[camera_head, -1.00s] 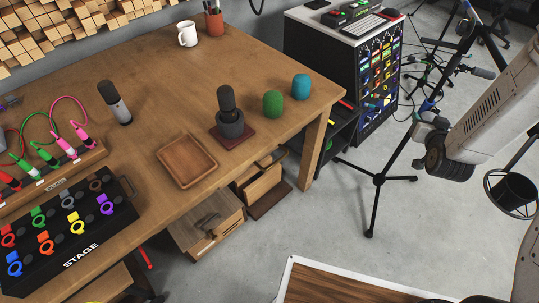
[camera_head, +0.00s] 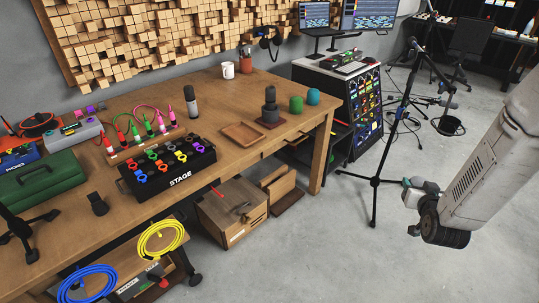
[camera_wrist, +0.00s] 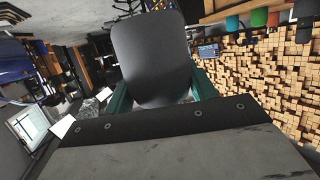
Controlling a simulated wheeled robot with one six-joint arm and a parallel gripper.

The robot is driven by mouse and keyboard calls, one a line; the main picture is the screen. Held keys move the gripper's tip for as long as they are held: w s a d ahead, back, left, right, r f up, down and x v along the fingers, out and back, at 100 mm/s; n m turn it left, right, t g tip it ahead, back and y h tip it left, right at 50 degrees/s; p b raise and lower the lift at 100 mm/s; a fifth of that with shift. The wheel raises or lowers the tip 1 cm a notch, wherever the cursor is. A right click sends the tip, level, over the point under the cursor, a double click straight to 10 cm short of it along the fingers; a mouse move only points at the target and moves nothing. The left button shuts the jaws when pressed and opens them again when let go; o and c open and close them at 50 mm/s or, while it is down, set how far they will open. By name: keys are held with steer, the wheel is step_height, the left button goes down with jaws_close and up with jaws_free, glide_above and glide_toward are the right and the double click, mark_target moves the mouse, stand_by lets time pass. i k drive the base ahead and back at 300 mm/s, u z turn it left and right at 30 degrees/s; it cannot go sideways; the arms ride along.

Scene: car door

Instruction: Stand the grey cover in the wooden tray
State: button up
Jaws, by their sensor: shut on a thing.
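The grey cover (camera_wrist: 148,55) is a smooth, dark grey, round-ended piece that fills the upper middle of the wrist view. My gripper (camera_wrist: 160,98) is shut on it, with a teal finger on each side. In the head view my gripper (camera_head: 420,190) is at the right, over the floor and well apart from the table; the cover cannot be clearly made out there. The wooden tray (camera_head: 242,134) is shallow, square and empty. It lies near the table's front edge, left of a dark stand.
The dark stand (camera_head: 270,105) on a red-brown base, a green cover (camera_head: 296,104) and a blue cover (camera_head: 313,97) stand right of the tray. The black STAGE box (camera_head: 168,165) is to its left. A tripod stand (camera_head: 376,170) rises from the floor between my arm and the table.

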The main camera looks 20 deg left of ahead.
mark_target(243, 134)
steer(key=z, duration=0.2)
steer(key=k, duration=0.2)
steer(key=u, duration=0.45)
steer(key=i, duration=1.75)
steer(key=u, duration=0.1)
